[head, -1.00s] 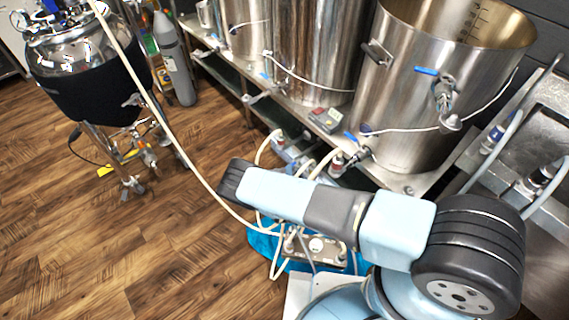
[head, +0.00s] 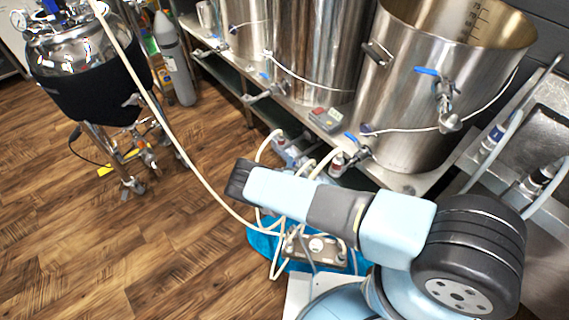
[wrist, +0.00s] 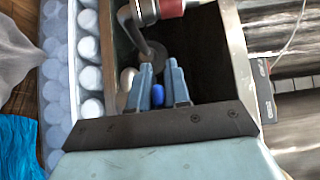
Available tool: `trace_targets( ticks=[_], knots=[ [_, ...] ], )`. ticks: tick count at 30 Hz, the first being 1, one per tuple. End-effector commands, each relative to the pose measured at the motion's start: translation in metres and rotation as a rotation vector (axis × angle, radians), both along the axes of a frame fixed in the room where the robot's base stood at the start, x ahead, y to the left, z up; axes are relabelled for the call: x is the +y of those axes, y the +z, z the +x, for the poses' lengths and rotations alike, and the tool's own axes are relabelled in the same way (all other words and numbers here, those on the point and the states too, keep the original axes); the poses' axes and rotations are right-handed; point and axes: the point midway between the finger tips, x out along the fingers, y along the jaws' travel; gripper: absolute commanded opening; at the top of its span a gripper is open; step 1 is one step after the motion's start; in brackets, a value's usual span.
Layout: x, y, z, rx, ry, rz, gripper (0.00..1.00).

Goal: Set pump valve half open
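In the wrist view my gripper (wrist: 160,68) is open, its two blue-grey fingers pointing into a dark gap. A small bright blue piece (wrist: 157,95) shows between the fingers; I cannot tell whether it is the pump valve's handle or whether the fingers touch it. A metal elbow fitting (wrist: 150,46) with a red collar (wrist: 170,8) is just beyond the fingertips. In the head view a blue-handled valve (head: 352,138) sits low at the large kettle's base, near the pump area (head: 290,152) with its hoses. My arm hides my gripper there.
A large steel kettle (head: 415,95) stands on the metal bench, its upper valve (head: 445,95) also blue-handled. In the wrist view, white round-topped items (wrist: 90,78) line the left.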

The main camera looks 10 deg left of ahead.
Motion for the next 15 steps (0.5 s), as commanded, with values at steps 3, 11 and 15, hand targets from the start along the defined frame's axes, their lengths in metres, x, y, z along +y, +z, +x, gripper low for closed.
trace_targets(
  ticks=[3, 11, 15],
  knots=[
    [-0.0002, -0.0002, -0.0001, 0.001, 0.0, 0.0, 0.04],
    [-0.0005, -0.0009, -0.0004, 0.002, 0.0, -0.001, 0.0],
    [-0.0006, -0.0011, -0.0006, 0.003, 0.0, -0.001, 0.0]
  ],
)
